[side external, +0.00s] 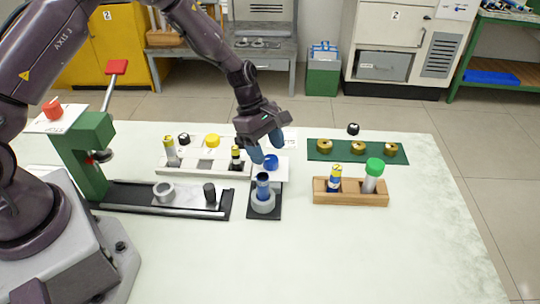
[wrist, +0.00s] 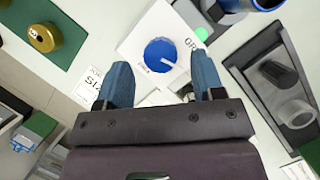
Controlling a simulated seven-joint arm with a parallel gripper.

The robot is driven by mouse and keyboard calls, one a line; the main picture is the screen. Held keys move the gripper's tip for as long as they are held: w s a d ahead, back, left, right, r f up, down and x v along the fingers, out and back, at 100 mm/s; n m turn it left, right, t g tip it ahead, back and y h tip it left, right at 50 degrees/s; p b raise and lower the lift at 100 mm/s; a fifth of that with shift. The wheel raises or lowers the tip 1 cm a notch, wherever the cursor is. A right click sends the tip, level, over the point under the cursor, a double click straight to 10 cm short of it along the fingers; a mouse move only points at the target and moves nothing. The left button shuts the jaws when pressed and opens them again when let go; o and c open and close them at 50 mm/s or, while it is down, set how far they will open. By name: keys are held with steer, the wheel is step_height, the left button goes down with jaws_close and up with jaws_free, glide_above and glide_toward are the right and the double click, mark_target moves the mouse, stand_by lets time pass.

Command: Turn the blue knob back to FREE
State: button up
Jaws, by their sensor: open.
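The blue knob (side external: 271,161) sits on a white plate behind a small dark fixture on the table. In the wrist view the knob (wrist: 161,55) shows from above, with lettering beginning "GR" on the plate to its right and smaller lettering at its lower left. A pale mark is on the knob, but its exact setting is hard to read. My gripper (side external: 266,147) is open just above the knob. In the wrist view its two blue fingers (wrist: 162,68) stand apart, one to each side of the knob, with nothing between them.
A grey ring holder (side external: 263,205) with a blue rod stands just in front of the knob. A wooden rack (side external: 350,198) with two capped rods is at right, and a green mat (side external: 316,156) with brass rings behind it. A green press (side external: 87,155) stands left. The front table is clear.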

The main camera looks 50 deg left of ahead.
mark_target(271, 162)
steer(key=shift+x, duration=1.3)
steer(key=c, duration=0.9)
